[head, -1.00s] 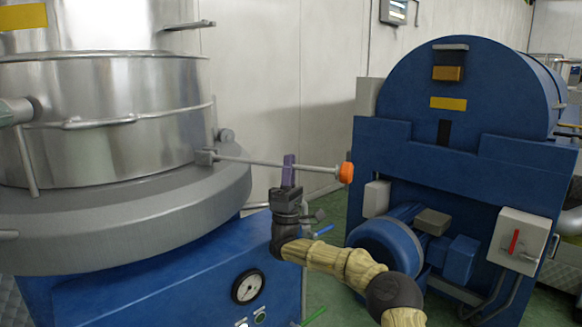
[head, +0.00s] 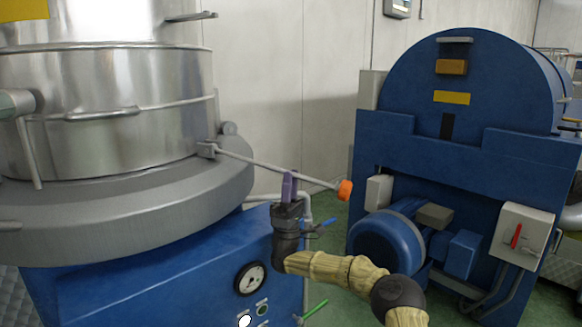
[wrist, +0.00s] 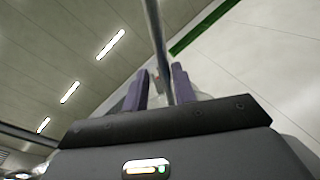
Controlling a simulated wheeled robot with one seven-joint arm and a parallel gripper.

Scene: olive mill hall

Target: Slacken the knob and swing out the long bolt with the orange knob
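The long bolt (head: 255,165) is a thin grey rod that sticks out from a bracket on the rim of the steel vessel (head: 110,110). It slopes down to the right to its orange knob (head: 345,190). My gripper (head: 289,186) is upright at about mid-rod, well short of the knob. Its purple fingertips overlap the rod in the head view. In the wrist view, my gripper (wrist: 160,88) has its two purple fingers apart, and the rod (wrist: 158,40) runs between or just past them. Contact cannot be told. The knob's thread is not clear.
A blue machine (head: 460,180) with a motor and a grey switch box (head: 523,232) stands at the right. The vessel's blue base (head: 170,290) carries a round gauge (head: 250,279) below the bolt. Green floor shows between them.

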